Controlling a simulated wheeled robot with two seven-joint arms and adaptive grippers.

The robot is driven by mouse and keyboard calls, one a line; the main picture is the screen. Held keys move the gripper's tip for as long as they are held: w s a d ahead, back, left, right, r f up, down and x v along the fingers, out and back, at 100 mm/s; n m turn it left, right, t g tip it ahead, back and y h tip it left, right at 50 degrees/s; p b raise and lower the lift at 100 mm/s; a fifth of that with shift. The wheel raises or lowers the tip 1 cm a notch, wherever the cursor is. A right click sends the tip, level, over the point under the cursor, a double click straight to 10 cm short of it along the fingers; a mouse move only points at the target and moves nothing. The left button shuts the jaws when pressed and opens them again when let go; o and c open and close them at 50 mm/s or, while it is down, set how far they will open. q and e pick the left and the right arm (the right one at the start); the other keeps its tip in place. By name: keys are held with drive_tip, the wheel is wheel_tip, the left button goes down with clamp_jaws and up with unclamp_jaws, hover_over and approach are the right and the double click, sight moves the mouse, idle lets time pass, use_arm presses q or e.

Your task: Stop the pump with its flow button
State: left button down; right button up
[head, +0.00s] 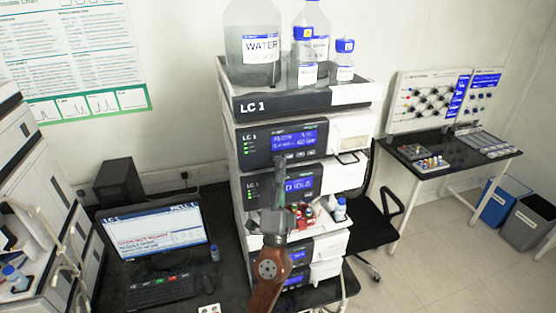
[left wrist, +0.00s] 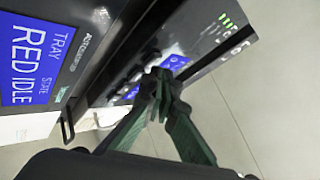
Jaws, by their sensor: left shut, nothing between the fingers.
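The pump (head: 256,142) is the upper module of the LC 1 stack, with a lit blue display (head: 295,140) and a row of small buttons below it. My left gripper (head: 280,165) is shut and empty, its fingertips raised at the lower edge of the pump's front. The fingers partly cover this panel. I cannot tell whether they touch a button, or which one is the flow button. My right gripper is not in view.
The autosampler display (left wrist: 28,58) below the pump reads RED and IDLE. Bottles, one a large WATER bottle (head: 262,48), stand on top of the stack. An open tray with vials (head: 312,213) lies lower down. A monitor (head: 155,237) stands at left.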

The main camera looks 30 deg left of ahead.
use_arm(q)
drive_tip(key=shift+w+a, duration=0.3)
idle(0.6)
drive_tip(key=shift+s, duration=0.1)
drive_tip(key=shift+s+d, duration=0.45)
drive_tip(key=shift+d, duration=0.15)
idle(0.3)
drive_tip(key=shift+s+d+b, duration=0.35)
drive_tip(key=shift+s+d, duration=1.3)
drive_tip(key=shift+d, duration=0.3)
